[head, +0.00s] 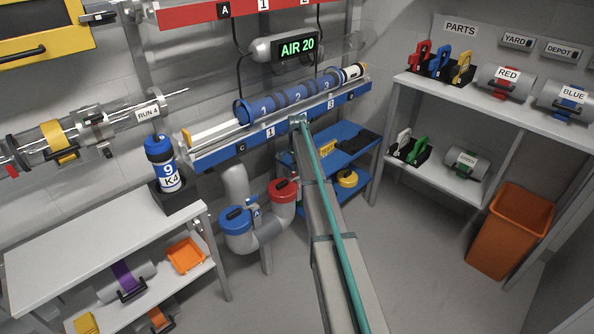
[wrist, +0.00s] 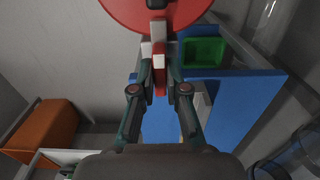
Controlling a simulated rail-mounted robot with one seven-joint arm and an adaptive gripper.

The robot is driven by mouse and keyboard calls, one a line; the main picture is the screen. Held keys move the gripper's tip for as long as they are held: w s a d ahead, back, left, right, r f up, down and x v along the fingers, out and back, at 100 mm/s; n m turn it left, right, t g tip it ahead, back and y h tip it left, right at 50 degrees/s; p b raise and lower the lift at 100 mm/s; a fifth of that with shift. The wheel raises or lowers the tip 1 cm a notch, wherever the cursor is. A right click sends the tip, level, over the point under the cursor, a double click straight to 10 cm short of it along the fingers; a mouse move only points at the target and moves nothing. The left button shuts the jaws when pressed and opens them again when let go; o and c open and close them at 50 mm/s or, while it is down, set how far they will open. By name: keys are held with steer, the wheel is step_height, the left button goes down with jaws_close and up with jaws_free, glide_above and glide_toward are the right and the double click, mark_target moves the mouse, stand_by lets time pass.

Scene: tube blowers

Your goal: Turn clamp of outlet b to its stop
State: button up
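In the wrist view, my gripper (wrist: 159,82) has its two dark fingers close on both sides of a narrow red clamp handle (wrist: 159,78) with white parts beside it. The fingers look closed on the handle. A round red disc (wrist: 185,12) fills the top of that view, just beyond the clamp. In the head view, a bent grey pipe below the blue rail has a blue-capped end (head: 235,217) and a red-capped end (head: 284,188). A small blue label between them seems to read A. No b label is readable. I cannot make out my gripper in the head view.
The wrist view shows a green tray (wrist: 203,52), a blue surface (wrist: 235,105) and an orange bin (wrist: 42,130). In the head view, a blue rail (head: 290,122) carries blue tube pieces above the pipe. A blue shelf unit (head: 338,133) stands right of it.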

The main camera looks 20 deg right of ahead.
steer(key=shift+r+p, duration=0.1)
steer(key=shift+p, duration=0.25)
jaws_close()
steer(key=n+p, duration=0.2)
steer(key=n, duration=0.1)
steer(key=shift+r, duration=0.1)
steer(key=n+p, duration=0.3)
steer(key=n, duration=0.2)
steer(key=shift+p, duration=0.3)
steer(key=n+p, duration=0.2)
steer(key=n, duration=0.3)
steer(key=n+p, duration=0.1)
steer(key=n, duration=0.3)
steer(key=shift+n, duration=0.4)
steer(key=o, duration=0.7)
jaws_free()
steer(key=shift+f, duration=0.2)
steer(key=shift+c, duration=0.2)
steer(key=shift+r, duration=0.15)
